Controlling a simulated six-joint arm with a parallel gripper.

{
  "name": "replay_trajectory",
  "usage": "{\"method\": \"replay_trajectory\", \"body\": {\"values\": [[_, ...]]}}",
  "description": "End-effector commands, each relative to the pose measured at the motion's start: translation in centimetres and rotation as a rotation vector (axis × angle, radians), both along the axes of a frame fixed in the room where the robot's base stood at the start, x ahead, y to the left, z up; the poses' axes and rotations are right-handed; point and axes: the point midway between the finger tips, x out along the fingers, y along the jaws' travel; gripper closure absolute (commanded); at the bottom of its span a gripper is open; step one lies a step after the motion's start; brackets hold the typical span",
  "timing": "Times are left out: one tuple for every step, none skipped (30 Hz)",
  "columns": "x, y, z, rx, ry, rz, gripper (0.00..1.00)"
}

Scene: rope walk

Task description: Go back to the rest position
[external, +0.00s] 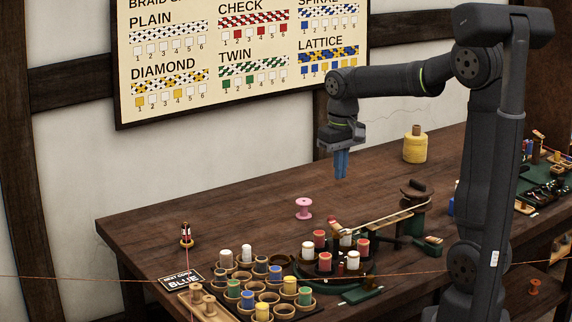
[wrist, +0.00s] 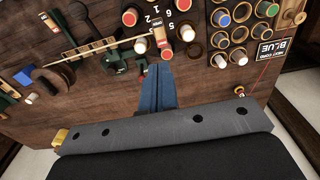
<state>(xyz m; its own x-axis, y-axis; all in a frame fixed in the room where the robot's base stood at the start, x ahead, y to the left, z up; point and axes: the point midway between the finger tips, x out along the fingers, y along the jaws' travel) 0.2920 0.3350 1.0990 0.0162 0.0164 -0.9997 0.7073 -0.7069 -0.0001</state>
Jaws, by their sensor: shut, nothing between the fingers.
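My gripper (external: 341,164) hangs from my arm above the back part of the wooden table (external: 150,228), clear of everything on it. Its blue fingers point down and are shut with nothing between them. In the wrist view the shut fingers (wrist: 160,88) show in the middle, over the tabletop.
A round braiding stand (external: 372,270) with red and white spools sits at the table's front middle. A rack of colored spools (external: 262,312) is to its left. A pink spool (external: 304,208) and a yellow spool (external: 415,148) stand apart. A sign board (external: 240,60) hangs on the wall.

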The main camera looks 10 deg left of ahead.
Motion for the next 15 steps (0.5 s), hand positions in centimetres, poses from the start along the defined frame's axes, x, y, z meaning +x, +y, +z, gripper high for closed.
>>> {"method": "replay_trajectory", "body": {"values": [[0.0, -0.1, -0.8, -0.004, 0.004, 0.0, 1.0], [0.0, 0.0, -1.2, -0.003, 0.003, 0.0, 1.0], [0.0, 0.0, -1.9, -0.003, 0.003, 0.0, 1.0], [0.0, -0.1, -2.5, -0.004, 0.003, 0.0, 1.0], [0.0, 0.0, -3.1, -0.004, 0.003, 0.0, 1.0], [0.0, 0.0, -3.9, -0.005, 0.004, 0.0, 1.0], [0.0, 0.0, -4.6, -0.005, 0.004, 0.0, 1.0], [0.0, 0.0, -5.2, -0.005, 0.004, 0.0, 1.0], [0.0, 0.0, -6.0, -0.005, 0.004, 0.0, 1.0], [0.0, 0.0, -6.6, -0.005, 0.004, 0.0, 1.0], [0.0, 0.0, -7.2, -0.005, 0.004, 0.0, 1.0], [0.1, 0.0, -8.0, -0.004, 0.003, 0.0, 1.0], [0.0, 0.0, -8.6, -0.005, 0.004, 0.0, 1.0], [0.2, 0.2, -8.7, -0.011, 0.01, -0.001, 1.0], [0.4, 0.4, -8.5, -0.03, 0.028, -0.001, 1.0]]}}
